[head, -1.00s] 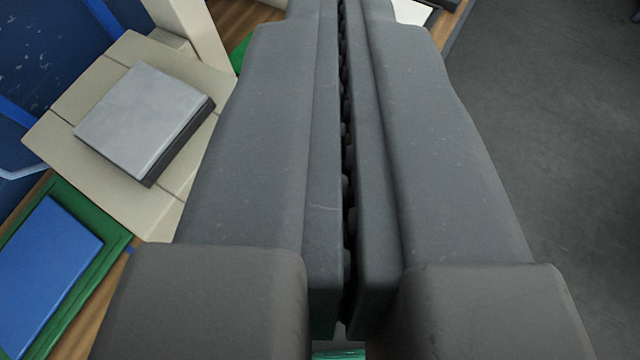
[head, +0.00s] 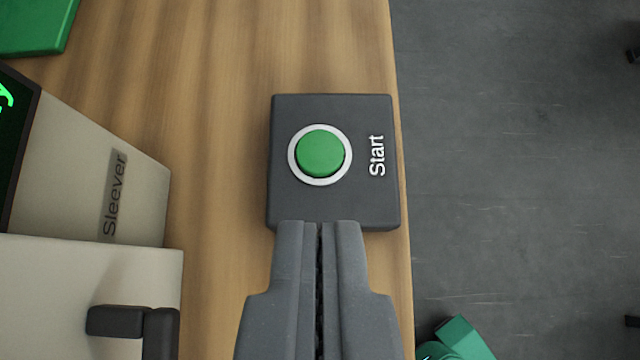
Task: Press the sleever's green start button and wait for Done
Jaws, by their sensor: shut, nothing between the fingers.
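The green start button (head: 320,153) sits in a white ring on a dark grey box marked "Start" (head: 345,206) in the head view. The box lies on the wooden table close to its right edge. My gripper (head: 319,225) is shut and empty, with its fingertips over the lower edge of the box. The tips are below the button in the picture and apart from it. The sleever (head: 140,192), a beige machine labelled "Sleever", stands at the left. Its dark screen (head: 14,125) is cut off by the frame edge and shows only part of a green sign.
A black handle (head: 125,321) sticks out from the sleever at the lower left. A green item (head: 35,25) lies at the top left of the wooden table (head: 220,100). Grey floor (head: 520,180) lies beyond the table edge, with a green object (head: 460,338) at the bottom.

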